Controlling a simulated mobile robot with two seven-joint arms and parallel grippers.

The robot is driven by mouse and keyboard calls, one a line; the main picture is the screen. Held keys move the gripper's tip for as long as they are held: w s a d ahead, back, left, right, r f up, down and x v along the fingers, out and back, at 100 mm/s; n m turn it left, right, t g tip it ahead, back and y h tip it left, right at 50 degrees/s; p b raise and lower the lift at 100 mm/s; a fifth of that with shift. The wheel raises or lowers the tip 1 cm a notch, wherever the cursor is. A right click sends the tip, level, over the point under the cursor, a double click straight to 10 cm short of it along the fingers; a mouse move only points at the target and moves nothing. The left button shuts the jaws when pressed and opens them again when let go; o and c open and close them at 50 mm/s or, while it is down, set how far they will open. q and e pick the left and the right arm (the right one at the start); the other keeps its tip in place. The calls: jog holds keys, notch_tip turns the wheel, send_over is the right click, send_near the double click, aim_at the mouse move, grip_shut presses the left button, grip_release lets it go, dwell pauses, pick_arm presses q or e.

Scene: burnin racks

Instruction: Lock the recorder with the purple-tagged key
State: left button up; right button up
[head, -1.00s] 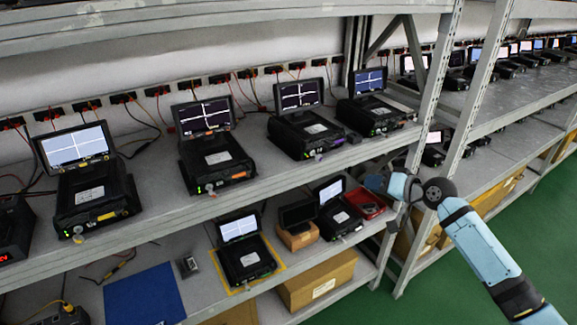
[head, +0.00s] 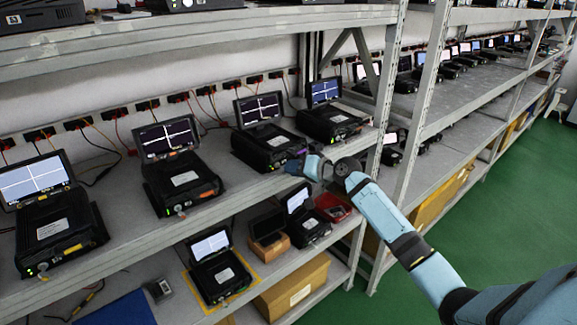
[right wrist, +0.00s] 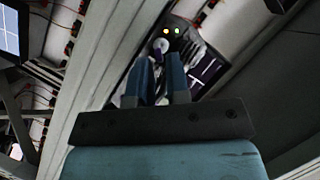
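The recorder with a purple label (head: 265,148) stands third from the left on the middle shelf, its lid screen showing a white cross trace. My right gripper (head: 303,166) is at the right end of its front, by the shelf edge. In the right wrist view, two blue fingers (right wrist: 160,62) stand apart with a narrow gap. Just beyond their tips are a whitish round piece (right wrist: 159,45) and a bit of purple, on a dark front with an orange and a green light. The key itself is not clear. My left gripper is out of view.
Other recorders stand on the same shelf, to the left (head: 182,180) and right (head: 333,120). The shelf's front rail and an upright post (head: 385,100) are close to my right arm. A red device (head: 333,207) and cardboard boxes (head: 292,290) sit below.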

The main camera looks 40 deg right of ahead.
jog(key=shift+x, duration=1)
grip_shut()
